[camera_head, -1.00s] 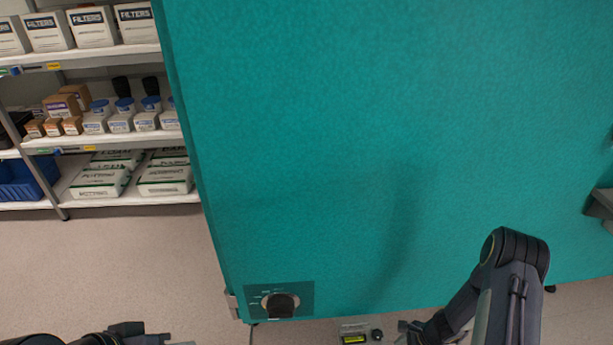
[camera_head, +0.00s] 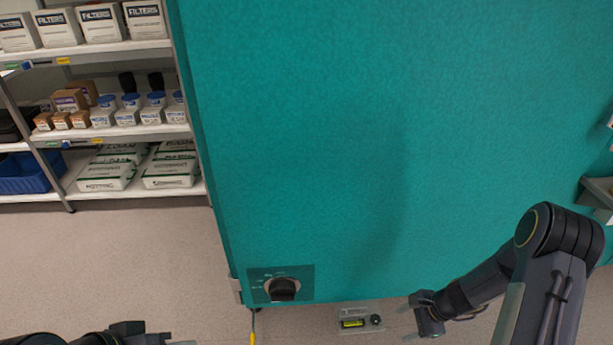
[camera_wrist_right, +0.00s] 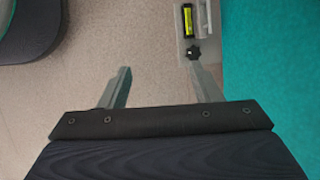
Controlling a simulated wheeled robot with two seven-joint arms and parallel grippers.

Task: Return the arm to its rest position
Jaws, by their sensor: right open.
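My right arm comes in from the lower right in the head view, and its gripper (camera_head: 408,318) hangs low in front of the teal chamber. In the right wrist view the right gripper (camera_wrist_right: 162,82) has its two fingers wide apart with nothing between them. My left gripper (camera_head: 180,343) shows only in part at the bottom left of the head view; its jaws cannot be made out. The teal chamber (camera_head: 390,130) fills most of the head view and has a black rotary knob (camera_head: 283,289) at its lower left corner.
A small grey device with a yellow-green display (camera_head: 354,322) sits below the chamber; it also shows in the wrist view (camera_wrist_right: 188,22). A yellow-tipped item (camera_head: 253,337) hangs by the chamber's left corner. Shelves (camera_head: 110,50) with boxes stand at the left. Open floor (camera_head: 130,260) lies before them.

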